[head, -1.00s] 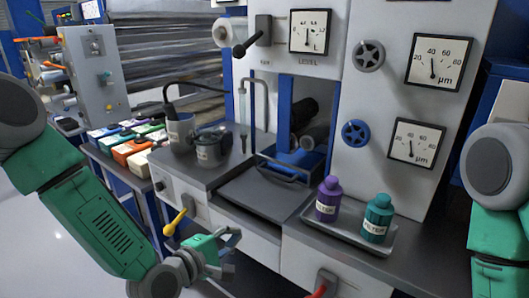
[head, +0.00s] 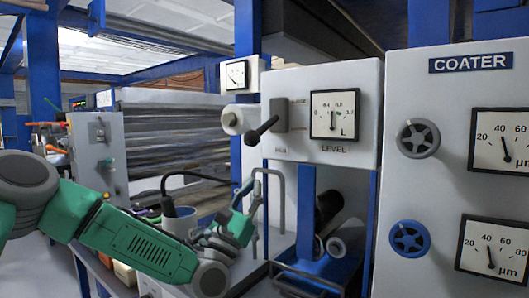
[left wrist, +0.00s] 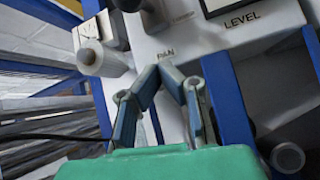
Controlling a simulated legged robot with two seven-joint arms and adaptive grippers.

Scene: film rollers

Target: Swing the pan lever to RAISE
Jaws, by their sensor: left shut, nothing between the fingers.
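The pan lever (head: 262,130) is a black bar with a round knob on a dark grey plate, left of the LEVEL gauge (head: 334,115). Its knob end points down and to the left. My left gripper (head: 250,190) is below the lever, pointing up, and does not touch it. In the left wrist view its fingers (left wrist: 170,72) are together and empty, in front of the panel under the PAN label. The lever's dark knob (left wrist: 128,4) is cut off at the top of that view. The RAISE marking is too small to read. My right gripper is out of view.
A pale roller end (head: 232,120) sticks out left of the lever. A grey bent pipe (head: 268,172) rises close to my left gripper. A pot (head: 181,222) stands to the left. The COATER panel with a grey handwheel (head: 418,138) and a blue handwheel (head: 409,239) is at right.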

